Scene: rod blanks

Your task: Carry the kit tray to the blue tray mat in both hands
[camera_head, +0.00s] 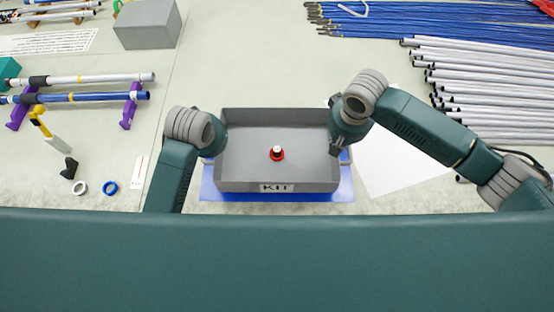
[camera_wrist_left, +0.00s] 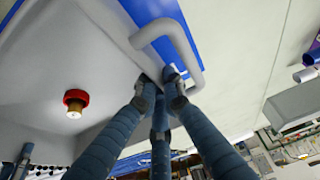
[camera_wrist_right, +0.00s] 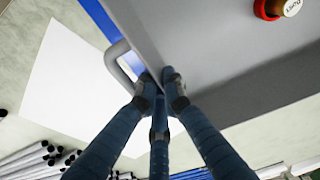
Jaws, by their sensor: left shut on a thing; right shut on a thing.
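The grey kit tray (camera_head: 245,165) with a "KIT" label is level over the blue tray mat (camera_head: 325,197), whose front and side edges show around it. Whether the tray touches the mat I cannot tell.
A white sheet (camera_head: 400,165) lies right of the mat. Grey tubes (camera_head: 490,90) and blue rods (camera_head: 430,22) fill the far right.

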